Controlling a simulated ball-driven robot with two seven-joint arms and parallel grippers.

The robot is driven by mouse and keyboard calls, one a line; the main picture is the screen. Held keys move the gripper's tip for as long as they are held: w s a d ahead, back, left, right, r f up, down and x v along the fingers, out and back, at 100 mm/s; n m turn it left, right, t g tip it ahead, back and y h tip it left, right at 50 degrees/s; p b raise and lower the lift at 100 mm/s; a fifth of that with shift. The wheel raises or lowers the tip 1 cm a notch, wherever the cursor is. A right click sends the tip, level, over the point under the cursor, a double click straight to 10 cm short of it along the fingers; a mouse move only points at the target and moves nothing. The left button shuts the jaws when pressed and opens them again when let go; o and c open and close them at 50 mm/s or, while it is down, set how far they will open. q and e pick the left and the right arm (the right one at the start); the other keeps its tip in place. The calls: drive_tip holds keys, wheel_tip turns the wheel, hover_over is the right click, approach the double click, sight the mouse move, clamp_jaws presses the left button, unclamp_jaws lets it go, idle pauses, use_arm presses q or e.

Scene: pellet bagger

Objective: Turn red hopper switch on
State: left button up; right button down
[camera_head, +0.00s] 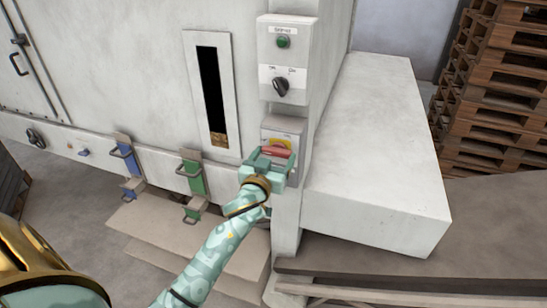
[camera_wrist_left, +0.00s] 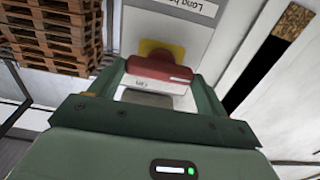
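The red hopper switch (camera_head: 277,152) is a red rotary handle on a yellow plate, low on the grey control column. Its handle looks about level in the head view. My left gripper (camera_head: 268,161) is right at it. In the left wrist view, the red handle (camera_wrist_left: 158,68) lies between the two spread fingers of my left gripper (camera_wrist_left: 159,80), one finger near each end. I cannot tell whether the fingers touch it. My right gripper is not in view.
Above are a black selector knob (camera_head: 281,86) and a green button (camera_head: 283,42). A tall dark slot window (camera_head: 211,95) is to the left. Blue (camera_head: 129,165) and green (camera_head: 192,177) clamps sit lower left. A large pale block (camera_head: 378,150) is close on the right; wooden pallets (camera_head: 495,85) stand behind.

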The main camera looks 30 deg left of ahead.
use_arm(q)
drive_tip(key=shift+m, duration=0.4)
drive_tip(key=m+p, duration=0.1)
drive_tip(key=m, duration=0.1)
drive_tip(key=shift+m, duration=0.4)
drive_tip(key=m+p, duration=0.1)
drive_tip(key=m, duration=0.3)
drive_tip(key=shift+d+m, duration=0.1)
drive_tip(key=shift+m, duration=0.2)
drive_tip(key=m+p, duration=0.1)
drive_tip(key=m, duration=0.3)
drive_tip(key=shift+m, duration=0.3)
drive_tip(key=m, duration=0.5)
drive_tip(key=shift+f, duration=0.1)
drive_tip(key=shift+m, duration=0.3)
drive_tip(key=o, duration=1)
